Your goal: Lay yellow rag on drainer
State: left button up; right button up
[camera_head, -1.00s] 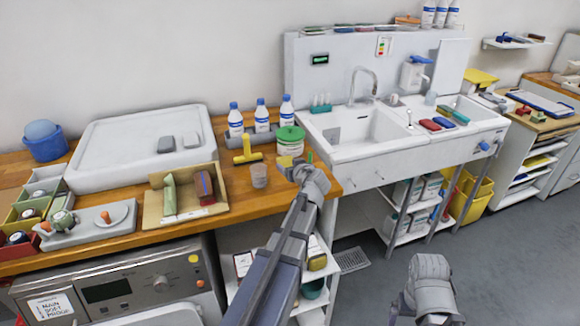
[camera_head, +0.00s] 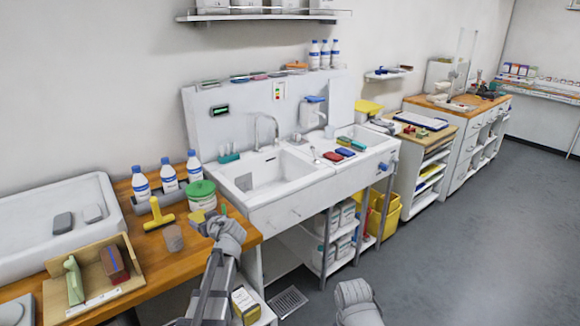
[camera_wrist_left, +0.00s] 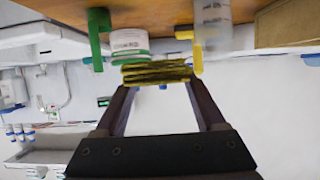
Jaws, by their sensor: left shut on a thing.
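My left gripper (camera_head: 207,220) is shut on the yellow rag (camera_head: 198,215), above the wooden counter's right end, in front of the green-lidded tub. In the left wrist view the rag (camera_wrist_left: 157,72) is a flat folded bundle held across the fingertips (camera_wrist_left: 158,84). The white drainer (camera_head: 320,159) is the flat part of the sink unit right of the basin, apart from the gripper.
The sink basin (camera_head: 262,180) and tap (camera_head: 266,130) lie between gripper and drainer. The green-lidded tub (camera_head: 201,196), a yellow T-shaped tool (camera_head: 157,214), a cup (camera_head: 173,238) and bottles (camera_head: 168,173) stand close by the gripper. The floor (camera_head: 430,240) at right is clear.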

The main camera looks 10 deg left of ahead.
aim_at(209, 249)
pick_arm(q)
notch_tip(209, 249, down, 10)
jog(key=b, duration=0.9)
jog(key=shift+r+b, duration=0.2)
jog(key=shift+b, duration=0.1)
jog(key=shift+f, duration=0.2)
jog(key=o, duration=1.5)
jog(key=shift+s+d+r, duration=0.25)
jog(key=shift+s+d, duration=0.1)
jog(key=shift+d, duration=0.05)
jog(key=p+v, duration=0.1)
jog(key=v, duration=0.2)
jog(key=p+v, duration=0.1)
jog(key=v, duration=0.3)
jog(key=shift+s+f, duration=0.1)
jog(key=shift+f, duration=0.15)
